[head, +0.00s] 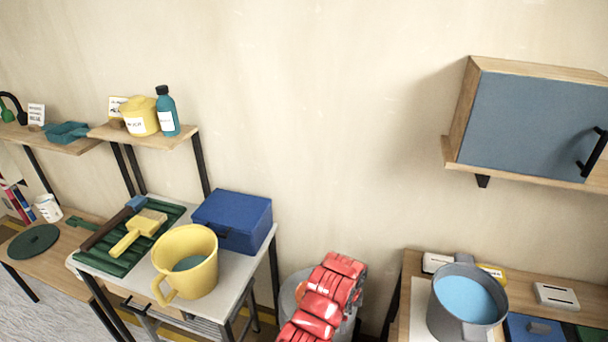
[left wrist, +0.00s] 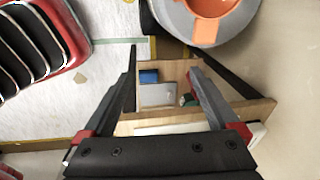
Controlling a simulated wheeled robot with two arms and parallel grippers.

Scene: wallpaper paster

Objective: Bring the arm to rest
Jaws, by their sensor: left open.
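In the left wrist view my left gripper (left wrist: 163,72) is open, with nothing between its two dark fingers. The fingers point down past a wooden table (left wrist: 262,106) with a few small items on it. In the head view a red jointed arm (head: 325,300) of mine rises from the bottom edge, in front of a grey bin, between the two tables. The gripper at its end cannot be made out there. My right gripper is in neither view.
A white table (head: 250,262) at left holds a yellow bucket (head: 187,250), a blue box (head: 232,219) and a green tray. At right a grey pot (head: 466,300) with blue liquid stands on a table below a wall cabinet (head: 530,125). The wall between is bare.

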